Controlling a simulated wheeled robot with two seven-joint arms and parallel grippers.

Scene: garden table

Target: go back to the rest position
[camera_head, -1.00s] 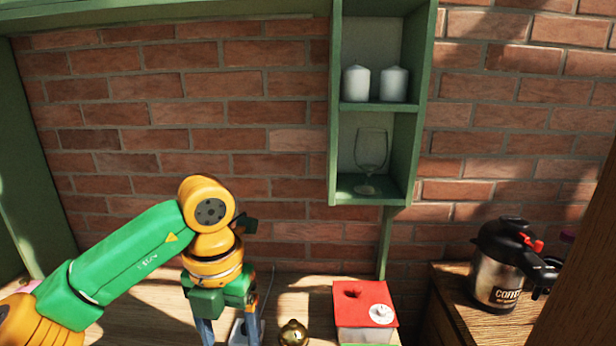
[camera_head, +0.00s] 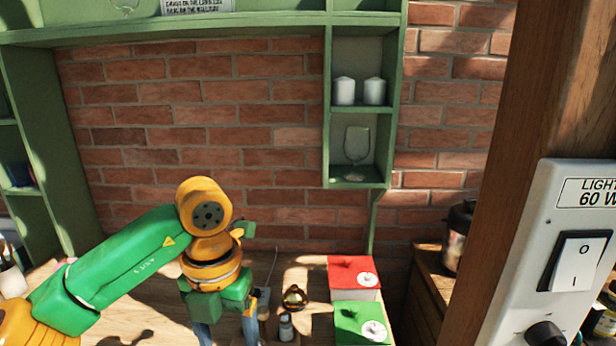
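My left arm comes in from the left, green and yellow, over the wooden table (camera_head: 130,318). My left gripper (camera_head: 226,335) points down at the table, with its fingers partly cut off by the bottom edge. I cannot tell whether it is open or holding something. My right gripper is not in view.
A red-topped box (camera_head: 354,276) and a green-topped box (camera_head: 362,325) stand right of the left gripper. A brass item (camera_head: 294,297) and a small bottle (camera_head: 286,328) are nearer it. A wooden post (camera_head: 530,120) with a switch panel (camera_head: 565,250) fills the right.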

